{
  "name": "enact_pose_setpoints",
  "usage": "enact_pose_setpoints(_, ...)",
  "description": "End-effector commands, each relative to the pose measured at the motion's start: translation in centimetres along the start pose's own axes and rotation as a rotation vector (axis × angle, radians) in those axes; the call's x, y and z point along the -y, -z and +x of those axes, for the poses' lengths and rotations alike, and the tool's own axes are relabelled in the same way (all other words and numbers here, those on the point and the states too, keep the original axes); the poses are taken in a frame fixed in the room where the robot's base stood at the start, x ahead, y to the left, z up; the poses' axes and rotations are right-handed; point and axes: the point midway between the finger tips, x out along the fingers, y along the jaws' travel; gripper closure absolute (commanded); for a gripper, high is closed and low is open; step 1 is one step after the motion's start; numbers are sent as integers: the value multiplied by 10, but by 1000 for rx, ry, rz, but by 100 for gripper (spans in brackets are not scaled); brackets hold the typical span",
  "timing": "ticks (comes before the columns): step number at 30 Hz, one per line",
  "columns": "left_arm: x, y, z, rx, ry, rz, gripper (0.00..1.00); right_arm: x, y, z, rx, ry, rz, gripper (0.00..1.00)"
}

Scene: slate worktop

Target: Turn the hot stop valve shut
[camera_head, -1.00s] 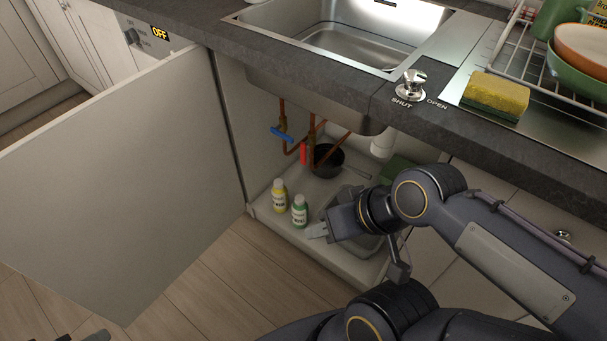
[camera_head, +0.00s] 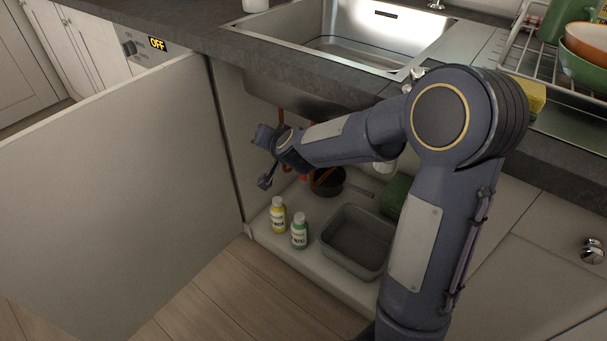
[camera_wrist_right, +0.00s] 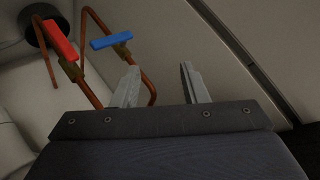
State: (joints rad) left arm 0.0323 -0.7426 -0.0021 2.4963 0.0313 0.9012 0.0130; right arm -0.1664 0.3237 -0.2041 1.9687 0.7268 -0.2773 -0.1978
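Two stop valves are on copper pipes under the sink. The valve with the red handle (camera_wrist_right: 60,40) has its handle lying along its pipe in the right wrist view; a bit of red shows in the head view (camera_head: 303,178). The valve with the blue handle (camera_wrist_right: 111,41) has its handle crosswise to its pipe; my arm hides it in the head view. My right gripper (camera_wrist_right: 158,80) is open and empty, inside the cabinet, with its fingers short of both handles and the blue one nearer. It also shows in the head view (camera_head: 263,136). My left gripper is not in view.
A yellow bottle (camera_head: 278,216) and a green bottle (camera_head: 299,232) stand at the cabinet's front left. A grey bin (camera_head: 336,258), a dark pot (camera_head: 329,182) and a green object (camera_head: 398,194) are beside them. The open door (camera_head: 110,190) bounds the left; the sink (camera_head: 300,88) hangs above.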

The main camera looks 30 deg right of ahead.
Motion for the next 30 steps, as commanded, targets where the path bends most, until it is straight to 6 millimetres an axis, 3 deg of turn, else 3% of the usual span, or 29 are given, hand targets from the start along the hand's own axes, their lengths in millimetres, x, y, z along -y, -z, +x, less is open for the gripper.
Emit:
enact_pose_setpoints(1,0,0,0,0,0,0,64,-11,-6,30,-54,-70,1,60)
enact_pose_setpoints(3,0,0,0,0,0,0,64,-28,-7,60,-152,-169,-3,60)
enact_pose_setpoints(6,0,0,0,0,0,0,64,-56,-17,93,-294,-319,-34,60)
enact_pose_setpoints(9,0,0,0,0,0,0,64,-83,-30,112,-431,-458,-88,60)
enact_pose_setpoints(15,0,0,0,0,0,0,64,-119,-63,118,-651,-671,-218,60)
enact_pose_setpoints(21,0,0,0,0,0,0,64,-139,-90,108,-807,-804,-327,60)
enact_pose_setpoints(25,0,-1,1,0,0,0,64,-144,-93,106,-843,-833,-348,60)
enact_pose_setpoints(30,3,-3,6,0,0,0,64,-157,-77,114,-846,-837,-346,60)
